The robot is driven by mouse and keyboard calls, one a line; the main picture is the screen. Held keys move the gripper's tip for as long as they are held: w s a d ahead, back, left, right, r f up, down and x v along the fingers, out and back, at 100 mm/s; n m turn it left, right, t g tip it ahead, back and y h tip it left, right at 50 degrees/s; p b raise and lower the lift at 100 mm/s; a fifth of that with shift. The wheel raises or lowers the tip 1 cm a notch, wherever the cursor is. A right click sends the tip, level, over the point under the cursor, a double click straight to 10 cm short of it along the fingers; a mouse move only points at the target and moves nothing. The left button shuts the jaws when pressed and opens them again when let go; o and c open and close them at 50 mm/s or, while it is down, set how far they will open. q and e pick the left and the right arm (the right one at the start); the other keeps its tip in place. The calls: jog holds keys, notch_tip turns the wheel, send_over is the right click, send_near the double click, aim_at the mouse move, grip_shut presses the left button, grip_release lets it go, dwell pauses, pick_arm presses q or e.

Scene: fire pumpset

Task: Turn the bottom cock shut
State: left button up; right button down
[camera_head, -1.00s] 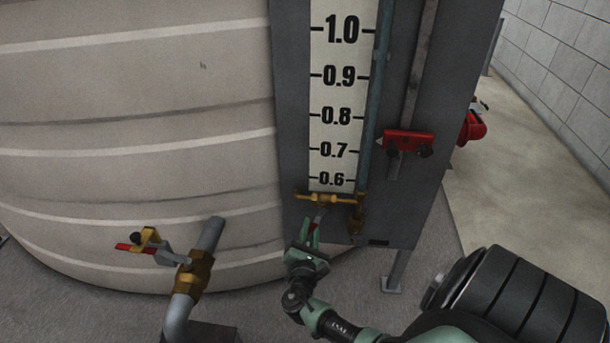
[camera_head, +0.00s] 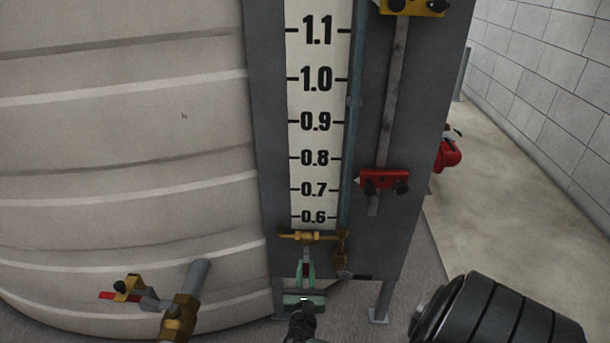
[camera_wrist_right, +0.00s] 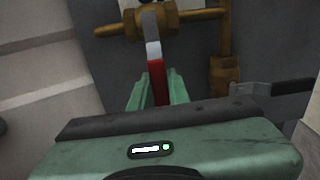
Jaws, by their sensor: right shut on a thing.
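The bottom cock (camera_head: 305,237) is a brass fitting at the foot of the level gauge, just under the 0.6 mark. It also shows at the top of the right wrist view (camera_wrist_right: 150,23). Its lever (camera_wrist_right: 156,78), grey near the body and red lower down, hangs down from the cock. My right gripper (camera_head: 305,268) is directly below the cock, shut on the red part of the lever. In the right wrist view its green fingers (camera_wrist_right: 158,88) stand on both sides of the lever. The lever's lower end is hidden by the gripper. My left gripper is in neither view.
A brass drain fitting (camera_head: 341,260) with a dark lever (camera_head: 355,276) is close right of my gripper. A pipe valve with a red handle (camera_head: 118,295) stands at left before the pale tank (camera_head: 120,150). A red pointer (camera_head: 384,180) is above right.

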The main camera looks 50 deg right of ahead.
jog(key=shift+s+f, duration=0.1)
jog(key=shift+f, duration=0.05)
jog(key=c, duration=1.3)
grip_release()
jog(key=shift+c, duration=0.2)
